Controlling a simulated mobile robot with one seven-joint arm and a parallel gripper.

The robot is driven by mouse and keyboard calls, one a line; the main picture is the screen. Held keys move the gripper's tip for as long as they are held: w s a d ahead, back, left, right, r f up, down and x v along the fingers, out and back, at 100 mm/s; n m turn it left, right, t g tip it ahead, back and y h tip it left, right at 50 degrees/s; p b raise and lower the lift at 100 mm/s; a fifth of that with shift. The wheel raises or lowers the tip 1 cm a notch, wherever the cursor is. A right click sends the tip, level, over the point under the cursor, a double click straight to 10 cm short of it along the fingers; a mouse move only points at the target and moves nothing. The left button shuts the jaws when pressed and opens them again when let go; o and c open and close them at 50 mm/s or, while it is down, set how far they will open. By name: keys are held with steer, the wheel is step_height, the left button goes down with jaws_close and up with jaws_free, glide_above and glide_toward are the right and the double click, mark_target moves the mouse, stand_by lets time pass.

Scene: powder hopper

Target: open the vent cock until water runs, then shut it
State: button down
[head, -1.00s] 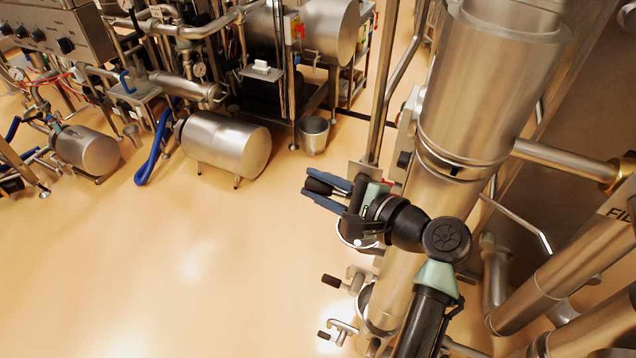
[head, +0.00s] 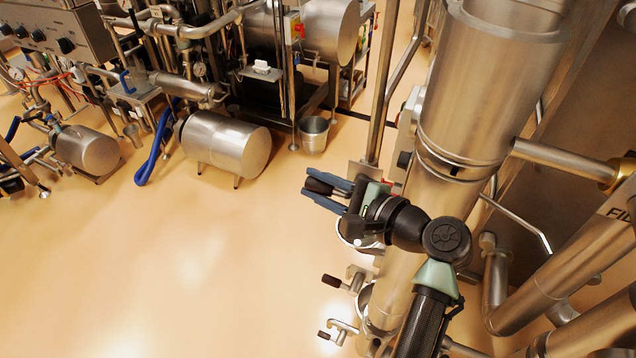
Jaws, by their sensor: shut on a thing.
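My gripper (head: 308,183) is at the left side of the tall steel column, its two blue fingers pointing left. It is shut on a black handle (head: 318,186) that shows between the fingers. The handle seems to belong to the topmost cock on the column, whose body is mostly hidden behind my gripper and wrist. I cannot tell whether that cock is open or shut. No running water is visible. Below it are a second black-handled cock (head: 332,281) and a third one (head: 323,335), both apart from my gripper.
The steel column (head: 470,90) stands close beside my arm. Large pipes (head: 560,260) run at the lower right. A steel bucket (head: 313,135) and a horizontal tank (head: 225,145) stand at the back. The tan floor (head: 190,270) on the left is clear.

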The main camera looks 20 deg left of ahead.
mark_target(337, 190)
steer(key=shift+y+b, duration=0.3)
steer(key=y+b, duration=0.1)
steer(key=r+m+y+b, duration=0.1)
steer(key=shift+d+r+t+y, duration=0.1)
steer(key=shift+d+t+y, duration=0.05)
steer(key=shift+t+y, duration=0.2)
steer(key=y+b, duration=0.1)
steer(key=r+m+t+y+b, duration=0.1)
steer(key=b, duration=0.1)
steer(key=shift+d, duration=0.3)
steer(key=r+m+t+y+b, duration=0.1)
steer(key=b, duration=0.2)
steer(key=d+r+m+t+y+b, duration=0.1)
steer(key=t+y+b, duration=0.1)
steer(key=b, duration=0.1)
steer(key=shift+s+d+y+b, duration=0.1)
steer(key=shift+d+y+b, duration=0.2)
steer(key=shift+b, duration=0.1)
steer(key=shift+d+r+m+t+y+b, duration=0.35)
steer(key=shift+r+m+t+y+b, duration=0.15)
steer(key=shift+m+t+b, duration=0.3)
steer(key=c, duration=0.7)
jaws_free()
steer(key=shift+r, duration=0.1)
steer(key=shift+o, duration=0.2)
steer(key=shift+d, duration=0.1)
